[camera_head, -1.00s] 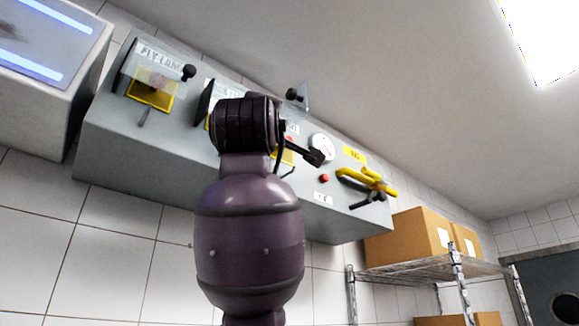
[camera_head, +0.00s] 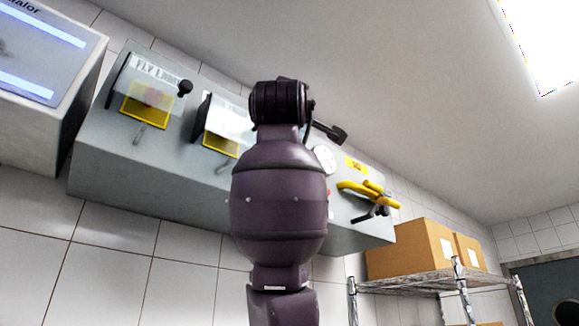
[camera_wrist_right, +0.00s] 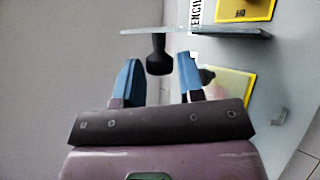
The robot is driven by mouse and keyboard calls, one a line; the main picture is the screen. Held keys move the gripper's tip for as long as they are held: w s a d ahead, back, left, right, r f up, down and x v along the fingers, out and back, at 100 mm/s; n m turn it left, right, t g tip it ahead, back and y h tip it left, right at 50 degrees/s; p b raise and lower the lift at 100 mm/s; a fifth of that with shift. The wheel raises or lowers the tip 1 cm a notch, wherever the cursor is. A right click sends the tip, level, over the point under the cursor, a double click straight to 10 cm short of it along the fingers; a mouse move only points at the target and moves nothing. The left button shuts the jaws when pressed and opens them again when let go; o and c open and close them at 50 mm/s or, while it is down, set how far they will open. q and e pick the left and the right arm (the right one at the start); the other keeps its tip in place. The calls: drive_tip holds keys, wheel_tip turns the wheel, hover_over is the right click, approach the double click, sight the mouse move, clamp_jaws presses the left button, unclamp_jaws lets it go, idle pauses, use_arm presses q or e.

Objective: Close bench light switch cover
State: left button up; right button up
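In the right wrist view, my right gripper (camera_wrist_right: 160,76) is open, its two blue-tipped fingers apart. A black knob (camera_wrist_right: 158,56) hangs from a clear cover (camera_wrist_right: 205,31) seen nearly edge-on and standing out from the panel. The knob is at the gap between the fingertips; I cannot tell whether they touch it. A partly hidden label beside the cover reads roughly "ENC". Below it, a yellow-framed switch plate (camera_wrist_right: 232,88) is partly behind the right finger. In the head view, my arm hides the gripper and this cover. My left gripper is not in view.
A wire shelf (camera_head: 410,284) with cardboard boxes (camera_head: 412,246) stands right.

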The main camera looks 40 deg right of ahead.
drive_tip(key=shift+w+d+r, duration=0.35)
drive_tip(key=shift+r, duration=0.1)
drive_tip(key=shift+c, duration=0.3)
clamp_jaws()
